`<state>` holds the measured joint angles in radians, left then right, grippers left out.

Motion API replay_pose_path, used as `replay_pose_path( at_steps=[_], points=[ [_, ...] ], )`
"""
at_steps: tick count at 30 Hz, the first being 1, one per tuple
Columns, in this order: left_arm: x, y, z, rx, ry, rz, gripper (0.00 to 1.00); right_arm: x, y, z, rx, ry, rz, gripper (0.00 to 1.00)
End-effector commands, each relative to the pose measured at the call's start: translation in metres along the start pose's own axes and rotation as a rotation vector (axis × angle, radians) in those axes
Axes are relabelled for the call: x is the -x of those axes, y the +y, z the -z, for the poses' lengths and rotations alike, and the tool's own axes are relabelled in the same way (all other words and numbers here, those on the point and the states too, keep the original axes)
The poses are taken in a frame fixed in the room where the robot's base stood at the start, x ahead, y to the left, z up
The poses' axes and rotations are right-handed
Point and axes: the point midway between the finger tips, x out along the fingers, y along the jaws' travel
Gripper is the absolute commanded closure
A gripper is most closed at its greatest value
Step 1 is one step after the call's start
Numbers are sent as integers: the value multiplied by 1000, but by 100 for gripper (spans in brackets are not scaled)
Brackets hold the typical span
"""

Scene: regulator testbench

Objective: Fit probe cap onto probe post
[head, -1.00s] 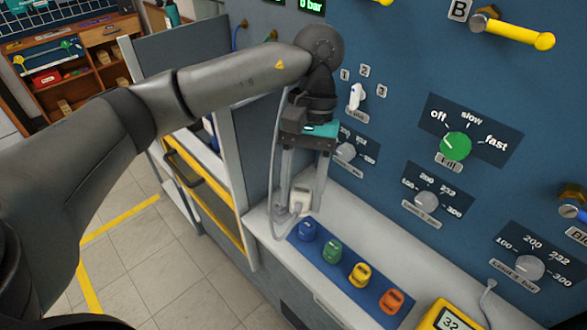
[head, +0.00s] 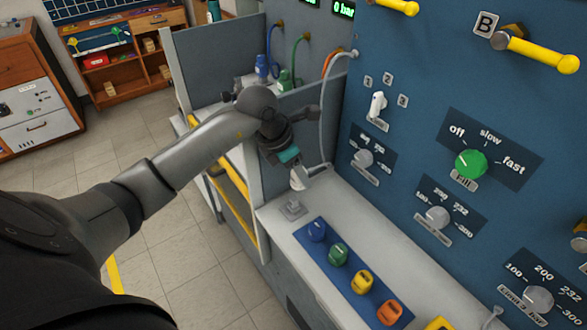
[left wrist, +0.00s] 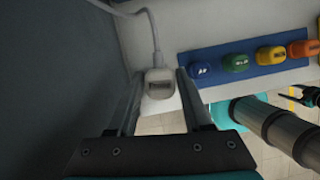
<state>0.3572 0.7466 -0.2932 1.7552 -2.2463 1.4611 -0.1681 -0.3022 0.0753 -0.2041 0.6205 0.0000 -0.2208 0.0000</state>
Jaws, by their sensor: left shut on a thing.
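The probe cap (head: 298,179) looks like a pale, off-white block with a thin grey cable. My left gripper (head: 295,172) is shut on it and holds it tilted above the back end of the bench. In the left wrist view the cap (left wrist: 158,84) sits between the finger ends of my left gripper (left wrist: 160,88), its cable leading away. A small grey square fixture (head: 292,209) stands on the bench just below the cap, apart from it. I cannot tell whether it is the probe post. A dark pronged part at the right edge of the left wrist view may be my right gripper (left wrist: 306,95).
A blue strip (head: 325,251) with blue, green, yellow and orange caps lies on the white bench. The upright panel (head: 415,150) with knobs and a white switch (head: 377,103) stands to the right. A dividing wall and hoses are behind my gripper.

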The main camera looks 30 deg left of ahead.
Motion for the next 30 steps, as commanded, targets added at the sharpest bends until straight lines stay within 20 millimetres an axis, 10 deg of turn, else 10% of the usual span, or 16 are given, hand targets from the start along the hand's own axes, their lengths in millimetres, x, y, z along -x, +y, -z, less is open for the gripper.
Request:
replay_pose_path(
  at_steps=[30],
  points=[
    [-46, 14, 27, 125, 0, -49, 100, -38, 5, -3, -3, 1, -8, 30]
  ],
)
